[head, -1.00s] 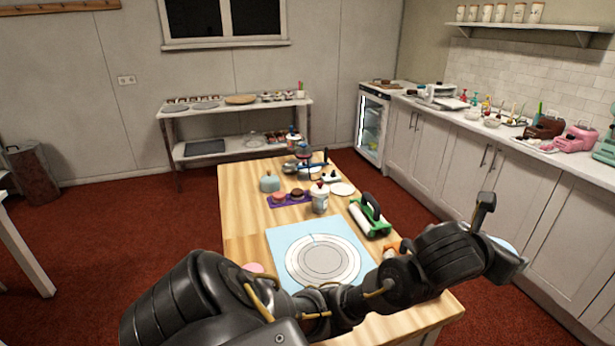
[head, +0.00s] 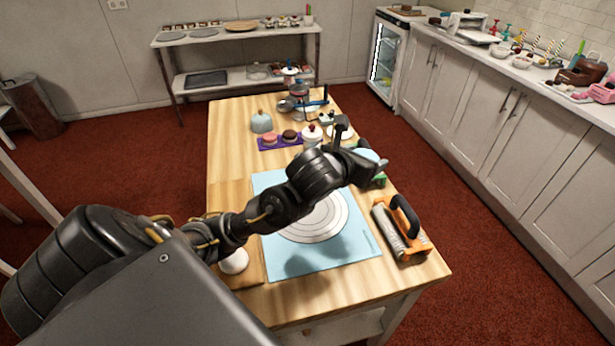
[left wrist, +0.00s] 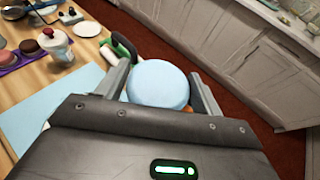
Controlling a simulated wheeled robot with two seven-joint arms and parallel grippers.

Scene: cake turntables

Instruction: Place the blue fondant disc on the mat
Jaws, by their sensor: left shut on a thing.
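The pale blue fondant disc (left wrist: 158,83) sits between the two fingers of my left gripper (left wrist: 160,92) in the left wrist view. In the head view, only a small blue edge of the disc (head: 367,154) shows beside my left gripper (head: 362,160). The gripper is shut on the disc and holds it up, towards the table's right side. The light blue mat (head: 355,242) lies flat on the wooden table, with pale concentric rings on it. My left arm hides part of the mat and rings. My right gripper is not in view.
An orange roller tool (head: 408,240) with a black handle lies right of the mat. A green tool (head: 379,181) is partly hidden behind the gripper. A purple tray (head: 264,146) with round cakes and a white pot (head: 312,135) stand beyond the mat. A white rounded thing (head: 234,262) lies to its left.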

